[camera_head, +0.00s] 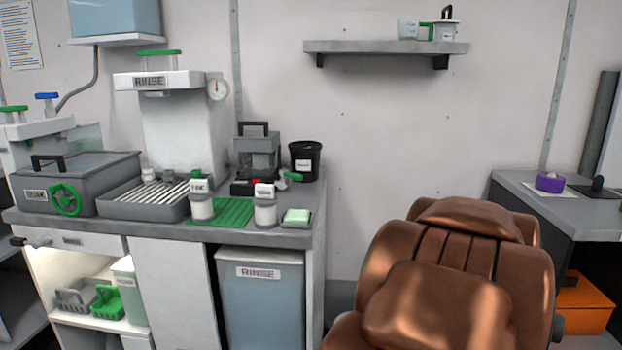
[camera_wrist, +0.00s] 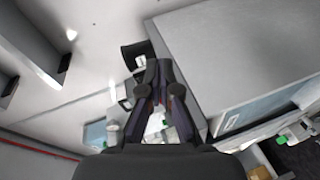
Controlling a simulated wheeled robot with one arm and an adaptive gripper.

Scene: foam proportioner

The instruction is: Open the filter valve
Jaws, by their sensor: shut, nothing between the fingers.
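No part in view carries a readable filter label, so I cannot tell for sure which one is the filter valve. A green handwheel (camera_head: 65,199) sits on the front of the grey SOAK tank (camera_head: 108,170). A green bar handle (camera_head: 158,52) tops the white RINSE unit (camera_head: 185,115). A small green lever (camera_head: 292,176) sits beside a black and grey device (camera_head: 257,150) at the counter's right. My gripper (camera_wrist: 154,68) shows only in the wrist view. It is shut and empty, with its fingers pointing up the picture, apart from any handle I can make out.
A blue RINSE bin (camera_head: 262,300) stands below. A wall shelf (camera_head: 385,48) holds cups. A side table (camera_head: 525,190) with a purple item (camera_head: 549,181) stands right.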

